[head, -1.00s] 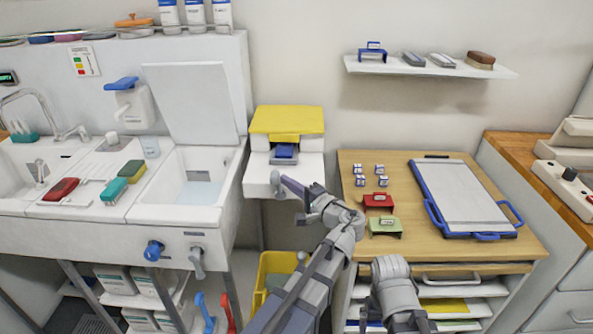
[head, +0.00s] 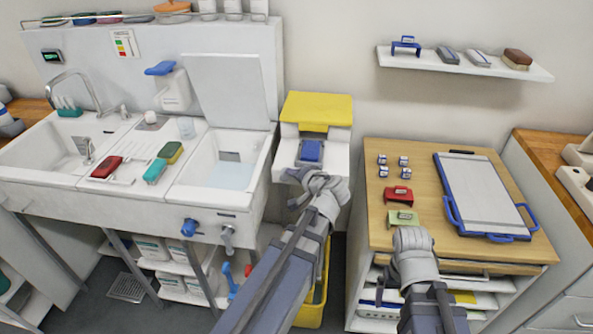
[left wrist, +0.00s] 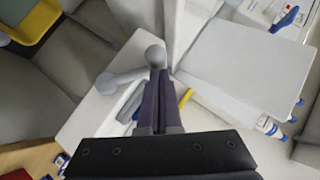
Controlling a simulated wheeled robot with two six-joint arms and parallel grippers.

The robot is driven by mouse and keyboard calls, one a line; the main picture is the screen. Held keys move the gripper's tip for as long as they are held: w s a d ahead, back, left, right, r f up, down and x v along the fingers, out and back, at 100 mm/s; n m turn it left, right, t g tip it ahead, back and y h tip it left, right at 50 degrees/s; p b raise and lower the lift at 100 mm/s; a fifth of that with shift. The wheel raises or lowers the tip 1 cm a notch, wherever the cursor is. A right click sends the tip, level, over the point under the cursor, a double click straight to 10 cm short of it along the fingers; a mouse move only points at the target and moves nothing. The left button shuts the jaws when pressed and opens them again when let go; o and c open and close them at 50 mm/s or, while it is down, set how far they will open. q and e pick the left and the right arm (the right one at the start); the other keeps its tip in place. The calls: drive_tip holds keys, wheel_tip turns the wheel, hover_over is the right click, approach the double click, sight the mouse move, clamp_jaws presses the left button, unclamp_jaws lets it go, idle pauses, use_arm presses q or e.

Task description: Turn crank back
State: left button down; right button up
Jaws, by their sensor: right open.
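A white device with a yellow lid (head: 318,107) stands between the sink unit and the wooden cabinet, a blue block (head: 311,152) at its front. Its grey crank (left wrist: 122,80) shows in the left wrist view, with a round knob (left wrist: 155,56) at one end. My left gripper (left wrist: 160,74) has its two dark fingers close together at the knob end, shut on the crank. In the head view my left gripper (head: 300,178) is at the device's front and its wrist hides most of the crank. My right gripper (head: 412,242) is over the cabinet's front edge, its fingers hidden behind the wrist.
The wooden cabinet top (head: 400,222) holds a red stand (head: 398,194), a green stand (head: 402,217), several small blocks and a blue-framed board (head: 485,193). The sink unit (head: 225,190) is left of the device. A yellow bin (head: 314,310) stands on the floor below.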

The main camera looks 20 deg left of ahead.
use_arm(q)
drive_tip(key=shift+a+f, duration=0.15)
drive_tip(key=shift+a, duration=0.1)
use_arm(e)
drive_tip(key=shift+a+f, duration=0.1)
idle(0.4)
